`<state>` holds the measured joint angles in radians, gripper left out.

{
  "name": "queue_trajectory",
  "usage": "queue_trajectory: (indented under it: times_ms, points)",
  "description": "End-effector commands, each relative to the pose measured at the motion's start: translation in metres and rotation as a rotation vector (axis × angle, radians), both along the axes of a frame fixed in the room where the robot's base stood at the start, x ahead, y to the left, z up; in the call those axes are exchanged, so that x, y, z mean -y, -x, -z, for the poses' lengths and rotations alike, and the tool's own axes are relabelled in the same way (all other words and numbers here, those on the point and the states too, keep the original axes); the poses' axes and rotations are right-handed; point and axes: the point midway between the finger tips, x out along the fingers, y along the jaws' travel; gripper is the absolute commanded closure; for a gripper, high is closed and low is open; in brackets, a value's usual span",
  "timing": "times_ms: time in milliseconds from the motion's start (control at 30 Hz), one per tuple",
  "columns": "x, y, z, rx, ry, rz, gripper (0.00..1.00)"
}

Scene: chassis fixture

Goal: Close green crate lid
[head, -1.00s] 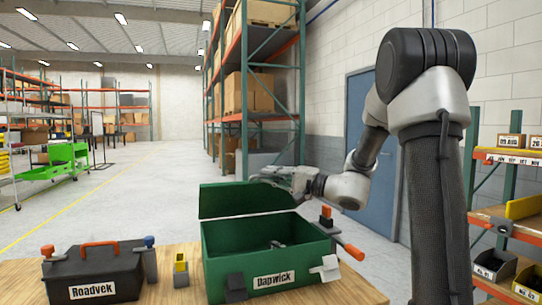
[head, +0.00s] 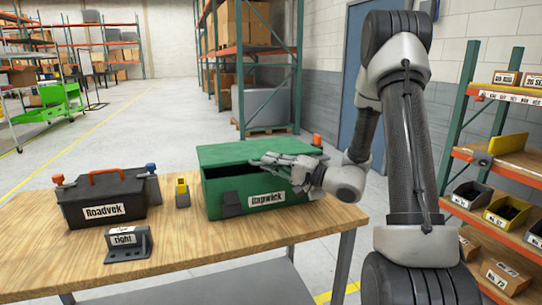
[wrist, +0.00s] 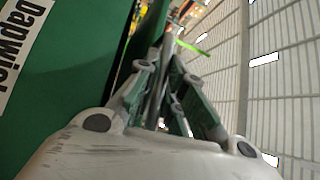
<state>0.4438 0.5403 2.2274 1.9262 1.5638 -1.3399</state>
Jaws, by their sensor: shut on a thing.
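The green crate (head: 252,184), labelled Dapwick, stands on the wooden bench. Its lid (head: 232,152) is lowered almost flat over it, with a dark gap along the front. My gripper (head: 265,160) reaches in from the right at the front edge of the lid and is shut on it. In the wrist view my gripper's fingers (wrist: 163,75) point away, and the crate's green front (wrist: 65,105) fills the left side. The exact contact between fingertips and lid is hard to make out. A dark latch (head: 230,203) hangs on the crate's front.
A black toolbox (head: 80,208) labelled Roadvek, a yellow-and-black block (head: 182,193) and a grey bracket (head: 128,243) marked right stand left of the crate. The bench front (head: 215,242) is clear. A bin shelf (head: 495,150) stands at right.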

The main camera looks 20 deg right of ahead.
Motion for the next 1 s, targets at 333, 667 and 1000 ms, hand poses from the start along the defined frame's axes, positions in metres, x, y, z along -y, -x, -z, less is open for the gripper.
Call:
queue_trajectory:
  times_ms: [333, 667, 1000]
  points:
    - [-0.001, 0.002, 0.001, -0.001, 0.000, -0.005, 1.00]
    - [0.000, 0.001, 0.001, 0.000, 0.000, -0.002, 0.81]
    - [0.035, 0.034, 0.006, -0.001, -0.001, 0.004, 0.81]
